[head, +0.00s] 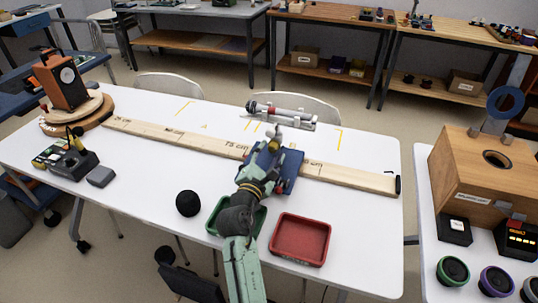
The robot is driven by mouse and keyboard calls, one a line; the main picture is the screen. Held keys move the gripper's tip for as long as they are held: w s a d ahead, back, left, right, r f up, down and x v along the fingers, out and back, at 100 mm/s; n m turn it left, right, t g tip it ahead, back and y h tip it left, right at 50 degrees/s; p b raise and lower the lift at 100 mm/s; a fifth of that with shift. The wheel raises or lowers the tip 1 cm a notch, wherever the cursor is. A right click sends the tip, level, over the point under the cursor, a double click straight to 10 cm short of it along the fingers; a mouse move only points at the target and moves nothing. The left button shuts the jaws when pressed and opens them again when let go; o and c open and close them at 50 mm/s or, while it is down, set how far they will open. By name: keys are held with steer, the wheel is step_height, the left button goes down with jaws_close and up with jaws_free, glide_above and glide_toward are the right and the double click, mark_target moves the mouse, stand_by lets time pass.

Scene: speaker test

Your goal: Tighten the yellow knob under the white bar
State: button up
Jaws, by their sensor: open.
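A white bar (290,115) with dark and red parts lies crosswise above the far side of the white table. A small yellowish part, which looks like the yellow knob (278,125), shows just under the bar. My gripper (275,140) is open just below and in front of it, at the end of my green arm. The fingers are small in this view, and I cannot tell if they touch the knob. The gripper and wrist hide part of what lies below the bar.
A blue holder (288,182) is close beside my wrist. A long marked wooden board (185,137) crosses the white table (150,185). A wooden box (470,185) stands at right.

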steer(key=v, duration=1.2)
